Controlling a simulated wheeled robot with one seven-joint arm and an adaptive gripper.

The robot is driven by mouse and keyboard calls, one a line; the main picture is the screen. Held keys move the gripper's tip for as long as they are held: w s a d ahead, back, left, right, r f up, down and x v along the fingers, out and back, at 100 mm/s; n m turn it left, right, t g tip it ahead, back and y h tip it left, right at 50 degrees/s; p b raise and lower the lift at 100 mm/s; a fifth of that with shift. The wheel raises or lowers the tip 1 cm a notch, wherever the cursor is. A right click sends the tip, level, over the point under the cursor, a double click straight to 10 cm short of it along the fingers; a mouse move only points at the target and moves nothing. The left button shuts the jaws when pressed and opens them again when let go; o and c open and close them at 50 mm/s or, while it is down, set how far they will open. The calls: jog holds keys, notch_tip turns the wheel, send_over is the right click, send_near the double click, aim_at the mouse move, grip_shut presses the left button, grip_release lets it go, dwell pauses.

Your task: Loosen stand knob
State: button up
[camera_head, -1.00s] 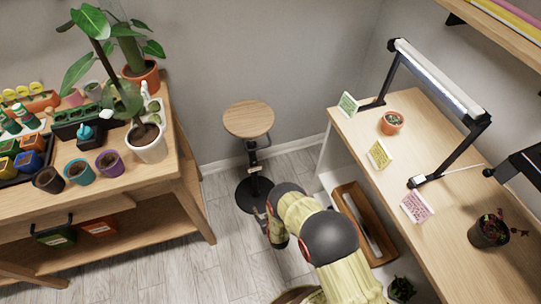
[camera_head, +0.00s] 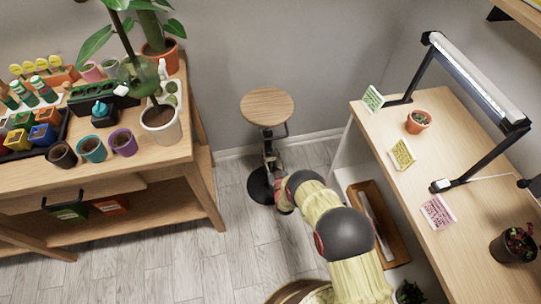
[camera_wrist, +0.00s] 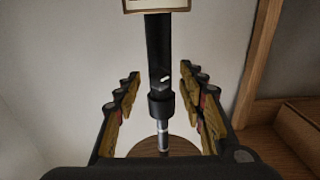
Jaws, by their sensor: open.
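The plant stand has a round wooden top (camera_head: 267,107), a dark post and a round black base (camera_head: 259,186). It stands upright on the floor between the two benches. My gripper (camera_head: 277,168) is low beside the post in the head view, small and partly hidden by my arm. In the wrist view my gripper (camera_wrist: 160,108) is open, its fingers on either side of the black post (camera_wrist: 158,40) with gaps on both sides. A dark faceted part with a white mark, apparently the knob (camera_wrist: 163,82), faces me between them. A silver rod and the wooden top (camera_wrist: 150,147) show below.
The potting bench (camera_head: 110,165) with pots stands left, the lamp table (camera_head: 400,200) right. A wooden tray (camera_head: 385,228) is low beside my arm. A pale brown-edged panel (camera_wrist: 157,5) shows at the wrist view's top. Floor (camera_head: 170,260) is clear at front left.

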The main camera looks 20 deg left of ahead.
jog(key=shift+w+a, duration=0.25)
jog(key=shift+w, duration=0.15)
jog(key=shift+c, duration=0.2)
grip_shut()
